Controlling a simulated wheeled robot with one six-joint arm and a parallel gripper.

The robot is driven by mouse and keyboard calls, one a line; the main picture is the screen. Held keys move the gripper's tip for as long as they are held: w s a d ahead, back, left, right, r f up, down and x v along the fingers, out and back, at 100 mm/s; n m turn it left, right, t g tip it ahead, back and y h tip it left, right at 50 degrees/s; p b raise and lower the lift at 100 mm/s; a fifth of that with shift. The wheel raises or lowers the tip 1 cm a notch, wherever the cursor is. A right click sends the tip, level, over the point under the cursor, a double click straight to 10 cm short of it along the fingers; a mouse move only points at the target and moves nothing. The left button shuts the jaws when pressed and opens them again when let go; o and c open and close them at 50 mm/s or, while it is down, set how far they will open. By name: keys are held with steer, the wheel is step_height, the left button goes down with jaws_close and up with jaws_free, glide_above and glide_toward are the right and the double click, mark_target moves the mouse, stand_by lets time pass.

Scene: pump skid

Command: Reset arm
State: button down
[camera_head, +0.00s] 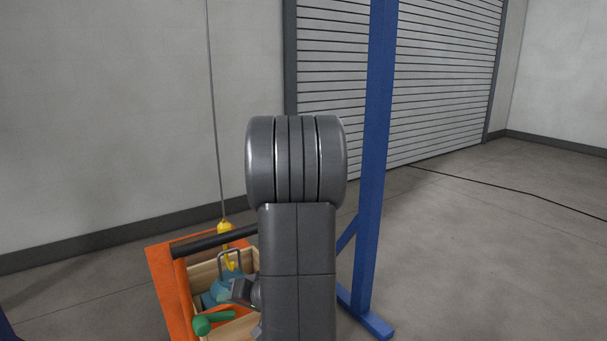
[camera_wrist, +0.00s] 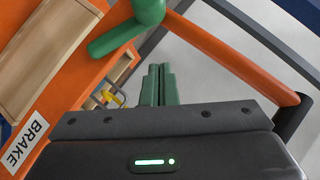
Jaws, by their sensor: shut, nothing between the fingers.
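My gripper (camera_wrist: 159,72) shows in the wrist view, its two green fingers side by side and shut with nothing between them. Its dark body with a lit green bar fills the bottom of that view. A green rounded lever or handle (camera_wrist: 125,32) lies just beyond the fingertips, apart from them as far as I can see. In the head view my grey arm stands upright in the middle and hides part of the cart behind it. The fingers cannot be made out there.
An orange cart (camera_head: 166,275) with a dark push bar (camera_head: 212,241) holds a wooden crate (camera_head: 205,273). A yellow hook (camera_head: 225,228) hangs on a cable above it. A blue post (camera_head: 374,170) stands close right of my arm. A BRAKE label (camera_wrist: 25,144) shows.

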steer(key=w+d+f+m+g+y+p, duration=0.1)
steer(key=w+d+m+y+p, duration=0.2)
steer(key=p, duration=0.7)
steer(key=shift+w+d+m+y, duration=0.2)
steer(key=shift+d+m+y, duration=0.3)
steer(key=shift+d+y, duration=0.5)
steer(key=shift+d, duration=0.1)
steer(key=shift+s, duration=0.1)
